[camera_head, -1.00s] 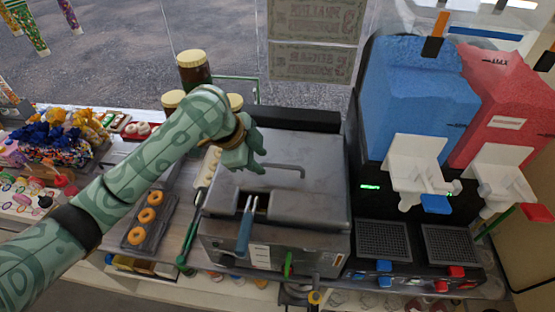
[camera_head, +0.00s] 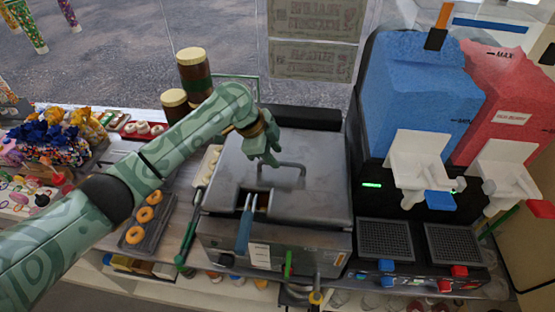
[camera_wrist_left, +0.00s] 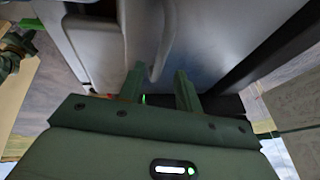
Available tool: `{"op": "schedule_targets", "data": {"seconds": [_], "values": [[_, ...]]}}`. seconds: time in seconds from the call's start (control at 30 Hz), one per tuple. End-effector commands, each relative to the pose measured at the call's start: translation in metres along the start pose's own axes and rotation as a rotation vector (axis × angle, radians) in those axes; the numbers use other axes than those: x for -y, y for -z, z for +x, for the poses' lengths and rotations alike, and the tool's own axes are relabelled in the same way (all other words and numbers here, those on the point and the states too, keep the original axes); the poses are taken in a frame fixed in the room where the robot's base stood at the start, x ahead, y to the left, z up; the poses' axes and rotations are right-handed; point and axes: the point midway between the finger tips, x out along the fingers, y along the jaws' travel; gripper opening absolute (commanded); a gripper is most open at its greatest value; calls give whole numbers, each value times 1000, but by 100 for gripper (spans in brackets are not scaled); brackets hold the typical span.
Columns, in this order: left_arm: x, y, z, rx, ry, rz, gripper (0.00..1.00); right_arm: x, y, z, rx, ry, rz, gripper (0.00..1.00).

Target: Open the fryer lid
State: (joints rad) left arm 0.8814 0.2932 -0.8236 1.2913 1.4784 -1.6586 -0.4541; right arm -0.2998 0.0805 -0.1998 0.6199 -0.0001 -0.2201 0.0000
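The fryer (camera_head: 318,238) is a grey metal box in the middle of the counter, and its flat lid (camera_head: 315,205) is down. The lid's bar handle (camera_head: 292,166) stands at the back of the lid. My left gripper (camera_head: 272,160) is over the lid, right by the handle's left end. In the left wrist view, the two fingers (camera_wrist_left: 160,80) are apart, and the lower end of the handle (camera_wrist_left: 167,40) shows between them. I cannot tell whether they touch it. My right gripper is not in view.
A blue-handled basket (camera_head: 244,232) sits at the fryer's front. A tray of doughnuts (camera_head: 146,222) lies to the left, with brown jars (camera_head: 194,78) behind. The blue slush machine (camera_head: 415,95) stands close on the right.

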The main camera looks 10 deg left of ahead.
Motion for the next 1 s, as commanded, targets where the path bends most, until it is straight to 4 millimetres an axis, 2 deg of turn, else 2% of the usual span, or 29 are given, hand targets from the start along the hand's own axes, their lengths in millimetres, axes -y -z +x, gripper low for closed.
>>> {"op": "schedule_targets", "data": {"seconds": [0.03,0.2,0.5,0.53,0.63,0.87,1.0], "values": [[0,0,9,-2,-2,-3,34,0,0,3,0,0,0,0],[0,0,24,-1,-1,-2,34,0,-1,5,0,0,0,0],[0,0,26,0,0,0,34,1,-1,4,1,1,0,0],[0,0,26,0,0,0,29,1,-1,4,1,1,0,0],[0,0,26,0,0,0,1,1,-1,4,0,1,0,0],[1,0,24,0,1,-1,0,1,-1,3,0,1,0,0],[5,4,17,-1,2,-2,0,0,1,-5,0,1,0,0]]}}
